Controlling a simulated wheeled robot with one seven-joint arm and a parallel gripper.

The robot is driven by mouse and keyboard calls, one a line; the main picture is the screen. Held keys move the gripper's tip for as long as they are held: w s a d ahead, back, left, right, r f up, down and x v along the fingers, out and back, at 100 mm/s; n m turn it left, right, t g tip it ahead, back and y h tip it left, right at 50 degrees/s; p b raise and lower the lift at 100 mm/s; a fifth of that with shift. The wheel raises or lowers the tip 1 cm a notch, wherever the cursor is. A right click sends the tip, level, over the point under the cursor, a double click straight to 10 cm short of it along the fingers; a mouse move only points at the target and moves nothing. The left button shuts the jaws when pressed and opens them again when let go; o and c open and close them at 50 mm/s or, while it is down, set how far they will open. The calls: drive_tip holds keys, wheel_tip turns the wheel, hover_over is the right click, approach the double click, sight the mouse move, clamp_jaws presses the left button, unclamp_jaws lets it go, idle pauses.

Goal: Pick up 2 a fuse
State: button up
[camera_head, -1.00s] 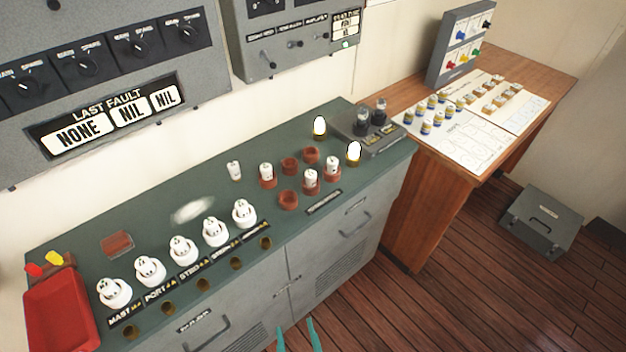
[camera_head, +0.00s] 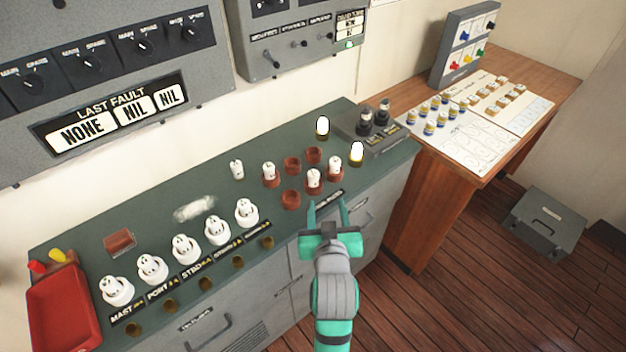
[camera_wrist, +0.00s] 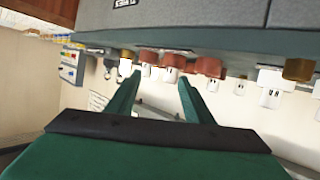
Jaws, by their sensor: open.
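Several small white fuses stand on the green cabinet top (camera_head: 215,290). One fuse (camera_head: 313,178) stands in a brown socket near the front edge. A second fuse (camera_head: 269,172) stands in a brown socket to its left, and a third fuse (camera_head: 237,169) stands on the bare top farther left. My gripper (camera_head: 326,207) is open and empty at the cabinet's front edge, close in front of the nearest fuse. The wrist view appears upside down; both fingers (camera_wrist: 157,88) are apart there, with fuses and brown sockets beyond them.
Empty brown sockets (camera_head: 291,199) sit near the fuses. Large white labelled holders (camera_head: 185,249) line the front left, beside a red tray (camera_head: 64,312). Lit lamps (camera_head: 357,152) and a grey unit (camera_head: 372,132) stand at the right. A wooden desk (camera_head: 425,205) adjoins.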

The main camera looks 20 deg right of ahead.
sight(314, 173)
drive_tip(key=shift+y, duration=0.7)
drive_tip(key=w, duration=0.2)
drive_tip(key=w+r, duration=0.1)
drive_tip(key=w, duration=0.4)
drive_tip(key=shift+d+r, duration=0.2)
drive_tip(key=shift+r, duration=0.15)
drive_tip(key=shift+a+x, duration=0.15)
drive_tip(key=shift+x, duration=0.85)
drive_tip(key=shift+a+x, duration=0.2)
drive_tip(key=shift+x, duration=0.8)
drive_tip(key=shift+a+x, duration=0.15)
drive_tip(key=shift+x, duration=0.85)
drive_tip(key=shift+w+r, duration=0.15)
drive_tip(key=shift+d, duration=0.2)
drive_tip(key=c, duration=1.1)
drive_tip(key=shift+r, duration=0.15)
